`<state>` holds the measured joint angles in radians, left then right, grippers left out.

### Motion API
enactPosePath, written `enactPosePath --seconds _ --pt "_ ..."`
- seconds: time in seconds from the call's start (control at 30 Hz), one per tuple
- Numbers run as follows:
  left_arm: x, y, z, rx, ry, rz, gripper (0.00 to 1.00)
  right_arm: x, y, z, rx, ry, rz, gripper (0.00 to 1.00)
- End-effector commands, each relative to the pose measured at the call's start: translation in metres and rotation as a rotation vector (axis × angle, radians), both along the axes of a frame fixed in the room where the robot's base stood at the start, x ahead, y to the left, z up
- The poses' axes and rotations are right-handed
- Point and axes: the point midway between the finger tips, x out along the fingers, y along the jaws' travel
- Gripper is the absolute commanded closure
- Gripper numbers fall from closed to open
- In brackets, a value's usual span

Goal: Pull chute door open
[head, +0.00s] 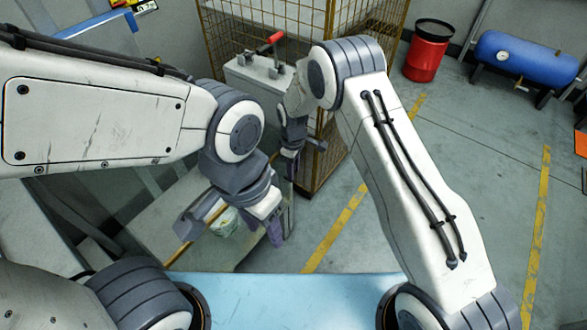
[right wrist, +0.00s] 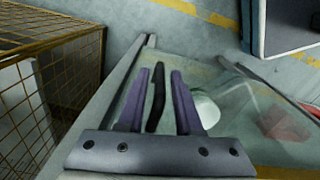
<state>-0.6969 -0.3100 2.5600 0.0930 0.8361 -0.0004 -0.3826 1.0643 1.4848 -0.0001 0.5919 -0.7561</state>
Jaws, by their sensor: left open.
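A clear panel in a grey frame (right wrist: 232,88), which looks like the chute door, shows in the right wrist view. A dark upright bar (right wrist: 157,98), which looks like its handle, stands between the two purple fingers of my right gripper (right wrist: 158,88). Narrow gaps show on both sides of the bar, so the fingers look apart from it. In the head view my right gripper (head: 290,165) is small and partly hidden beside the cage. My left gripper (head: 236,228) is open above the clear-topped unit, left of and nearer than the right one. A whitish-green round thing (head: 224,222) shows below its fingers.
A yellow mesh cage (head: 325,165) stands close by my right gripper. A grey box with a red lever (head: 262,70) is behind. A red bin (head: 428,52) and blue tank (head: 525,58) stand at the back right.

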Motion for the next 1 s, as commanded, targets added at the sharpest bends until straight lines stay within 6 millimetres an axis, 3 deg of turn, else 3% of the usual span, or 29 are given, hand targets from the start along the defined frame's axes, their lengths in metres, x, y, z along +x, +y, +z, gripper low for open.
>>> enactPosePath --seconds 0.03,0.07,1.0 --pt "0.0000 0.0000 0.0000 0.000 0.000 0.000 0.50 -0.0001 0.0000 0.0002 0.000 0.000 0.000 0.90" --pt "0.0000 0.0000 0.0000 0.000 0.000 0.000 0.50 -0.0001 0.0000 0.0002 0.000 0.000 0.000 1.00" --pt "0.0000 0.0000 0.0001 0.000 0.000 0.000 0.50 -0.0001 0.0002 0.0008 -0.001 0.000 0.001 1.00"
